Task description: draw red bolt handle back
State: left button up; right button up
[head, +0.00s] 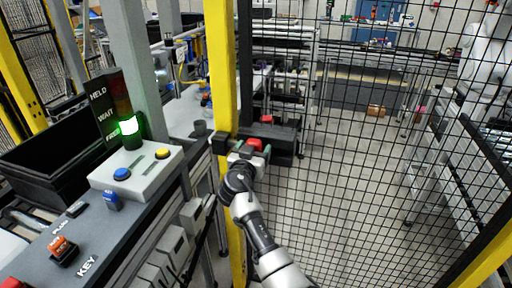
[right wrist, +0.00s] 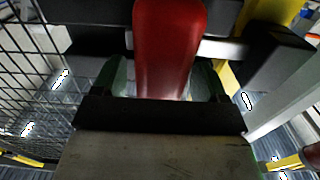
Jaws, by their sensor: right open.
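The red bolt handle (right wrist: 168,45) stands large in the upper middle of the right wrist view. In the head view it is a small red knob (head: 255,144) beside the yellow post, at the dark latch (head: 283,140). My right gripper (right wrist: 168,85) is open, with one green-sided finger on each side of the red handle. Whether the fingers touch it cannot be told. In the head view my right gripper (head: 248,154) reaches up to the handle and hides part of it. My left gripper is not in view.
The yellow post (head: 222,70) rises just left of the handle. Black mesh fence (head: 370,170) fills the right side. A console (head: 110,225) at left carries a box with blue and yellow buttons (head: 135,168) and a lit green lamp (head: 129,126).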

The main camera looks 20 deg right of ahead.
aim_at(274, 147)
jog(key=shift+a, duration=0.1)
jog(key=shift+s, duration=0.1)
jog(key=shift+c, duration=0.9)
jog(key=c, duration=1.1)
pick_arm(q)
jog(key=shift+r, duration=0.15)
pick_arm(e)
jog(key=s+d, duration=0.1)
jog(key=d, duration=0.1)
jog(key=s+d, duration=0.1)
jog(key=d, duration=0.1)
jog(key=shift+s, duration=0.3)
jog(key=o, duration=1)
jog(key=shift+d, duration=0.1)
jog(key=shift+o, duration=1.4)
jog(key=shift+s+d, duration=0.1)
jog(key=shift+d, duration=0.05)
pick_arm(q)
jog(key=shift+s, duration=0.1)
